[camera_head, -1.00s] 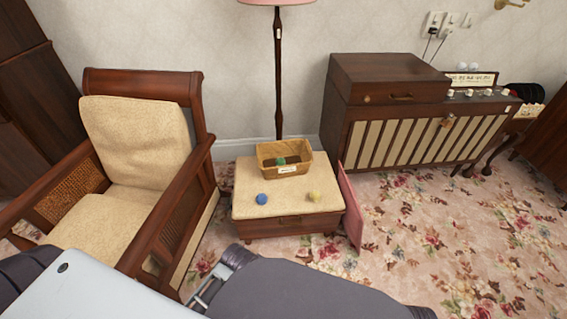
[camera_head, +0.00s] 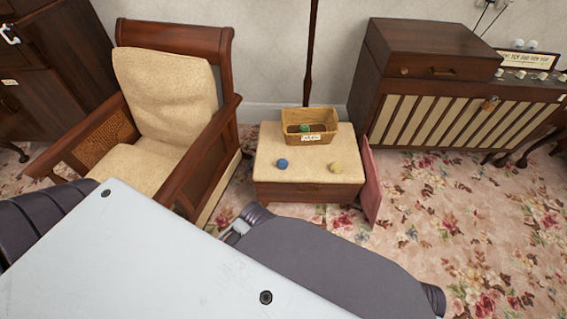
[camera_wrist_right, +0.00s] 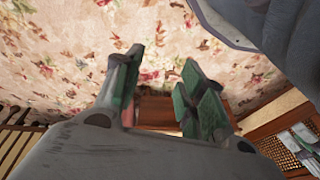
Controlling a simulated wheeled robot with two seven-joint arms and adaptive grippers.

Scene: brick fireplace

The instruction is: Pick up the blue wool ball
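The blue wool ball (camera_head: 282,164) rests on the cream cushion top of a low wooden stool (camera_head: 310,174), near its front left. A yellow ball (camera_head: 336,167) lies to its right. A green ball (camera_head: 304,128) is in a wicker basket (camera_head: 325,138) at the stool's back. My right gripper (camera_wrist_right: 163,58) is open and empty in the right wrist view, with patterned carpet and brown wood behind its fingers. No ball shows in that view. In the head view my dark arm parts are in front of the stool, apart from the ball.
A wooden armchair (camera_head: 170,95) stands close to the stool's left. A pink panel (camera_head: 371,180) leans at its right side. A slatted wooden cabinet (camera_head: 455,115) stands at the right, and a lamp pole (camera_head: 311,50) behind. Flowered carpet (camera_head: 450,230) is open at front right.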

